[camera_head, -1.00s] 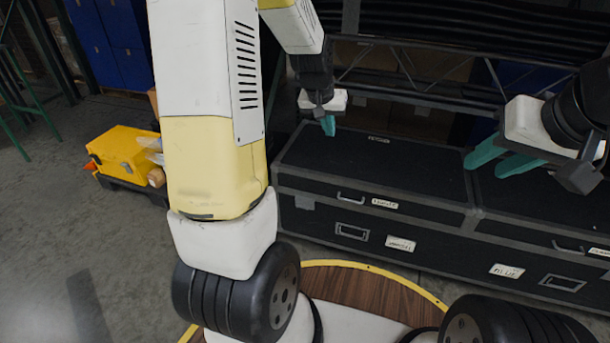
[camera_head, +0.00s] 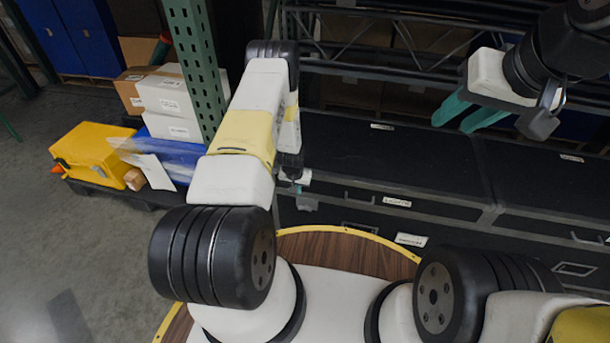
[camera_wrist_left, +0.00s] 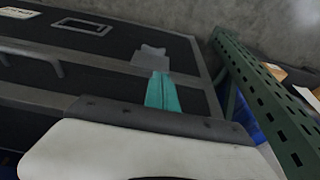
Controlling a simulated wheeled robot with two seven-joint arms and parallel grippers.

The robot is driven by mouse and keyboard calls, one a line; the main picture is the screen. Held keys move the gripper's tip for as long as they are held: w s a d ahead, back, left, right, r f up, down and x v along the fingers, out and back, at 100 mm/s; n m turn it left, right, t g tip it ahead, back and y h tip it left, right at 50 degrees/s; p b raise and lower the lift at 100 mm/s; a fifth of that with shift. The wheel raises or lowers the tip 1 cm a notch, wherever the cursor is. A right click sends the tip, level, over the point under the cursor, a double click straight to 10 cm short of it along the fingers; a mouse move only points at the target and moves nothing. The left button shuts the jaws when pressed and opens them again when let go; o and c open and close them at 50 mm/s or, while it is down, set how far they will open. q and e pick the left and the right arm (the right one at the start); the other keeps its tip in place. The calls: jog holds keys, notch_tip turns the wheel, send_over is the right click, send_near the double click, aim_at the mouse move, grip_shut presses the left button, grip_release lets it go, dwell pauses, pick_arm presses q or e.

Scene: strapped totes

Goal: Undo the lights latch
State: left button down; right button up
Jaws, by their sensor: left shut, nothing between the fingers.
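The black strapped case (camera_head: 400,160) has a pale label (camera_head: 397,202) on its front that seems to read LIGHTS. A grey latch plate (camera_head: 306,204) sits at the left end of its front. In the left wrist view the grey latch (camera_wrist_left: 150,57) lies just beyond the teal fingertips, seemingly close to them; I cannot tell if they touch. My left gripper (camera_head: 298,188) is shut and empty beside the case's left front end, partly hidden by my arm. In the left wrist view its fingers (camera_wrist_left: 161,92) are together. My right gripper (camera_head: 455,122) is open and empty above the case.
A second black case (camera_head: 545,185) adjoins on the right. A green perforated post (camera_head: 193,65) rises left of the case; it also shows in the left wrist view (camera_wrist_left: 265,100). White boxes (camera_head: 170,100) and a yellow case (camera_head: 90,153) stand at left.

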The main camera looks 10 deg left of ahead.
aim_at(301, 208)
pick_arm(q)
jog(key=x, duration=0.4)
jog(key=s+x, duration=0.1)
jog(key=x, duration=0.8)
jog(key=shift+s+f, duration=0.1)
jog(key=shift+f, duration=0.3)
